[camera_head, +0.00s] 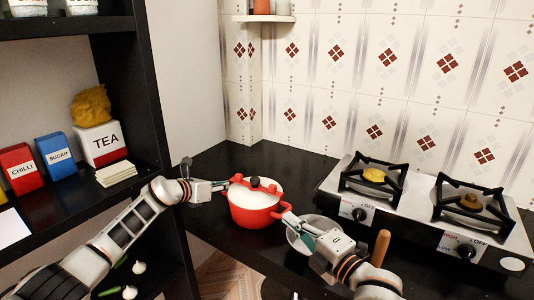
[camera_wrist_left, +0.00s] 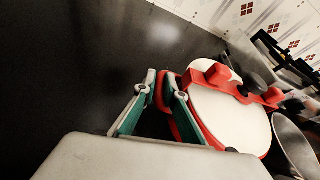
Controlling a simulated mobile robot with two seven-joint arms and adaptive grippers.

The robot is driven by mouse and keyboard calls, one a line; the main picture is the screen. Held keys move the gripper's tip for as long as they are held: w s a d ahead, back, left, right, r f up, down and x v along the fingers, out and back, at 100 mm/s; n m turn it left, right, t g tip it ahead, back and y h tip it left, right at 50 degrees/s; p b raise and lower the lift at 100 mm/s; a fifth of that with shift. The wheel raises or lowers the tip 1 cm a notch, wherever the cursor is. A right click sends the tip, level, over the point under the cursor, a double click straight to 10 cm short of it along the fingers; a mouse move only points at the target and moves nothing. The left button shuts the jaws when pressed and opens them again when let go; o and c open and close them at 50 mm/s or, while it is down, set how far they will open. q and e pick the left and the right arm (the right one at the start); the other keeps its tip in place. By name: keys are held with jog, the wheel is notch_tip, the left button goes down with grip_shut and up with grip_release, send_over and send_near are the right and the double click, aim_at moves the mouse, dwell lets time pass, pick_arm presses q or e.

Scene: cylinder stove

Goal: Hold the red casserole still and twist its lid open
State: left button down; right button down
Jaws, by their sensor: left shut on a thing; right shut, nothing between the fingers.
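The red casserole (camera_head: 252,215) stands on the black counter. Its lid (camera_head: 240,194) is on top, white with a red band and a black knob (camera_head: 255,182). In the left wrist view the lid (camera_wrist_left: 230,117) and knob (camera_wrist_left: 258,82) also show. My left gripper (camera_head: 223,185) is at the pot's left side, shut on the red side handle (camera_wrist_left: 163,92), which shows between its green-padded fingers (camera_wrist_left: 163,88). My right gripper (camera_head: 288,219) is at the pot's right side, low by the other handle, shut with nothing between the fingers. Its tips are small and hard to make out.
A grey metal bowl (camera_head: 300,236) sits right of the casserole, partly behind my right gripper. The two-burner stove (camera_head: 415,205) stands further right. A wooden handle (camera_head: 380,247) rises near my right arm. A shelf (camera_head: 80,200) with boxes is at left. The counter behind the pot is clear.

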pick_arm(q)
jog(key=c, duration=2)
grip_release()
jog(key=shift+a, duration=0.1)
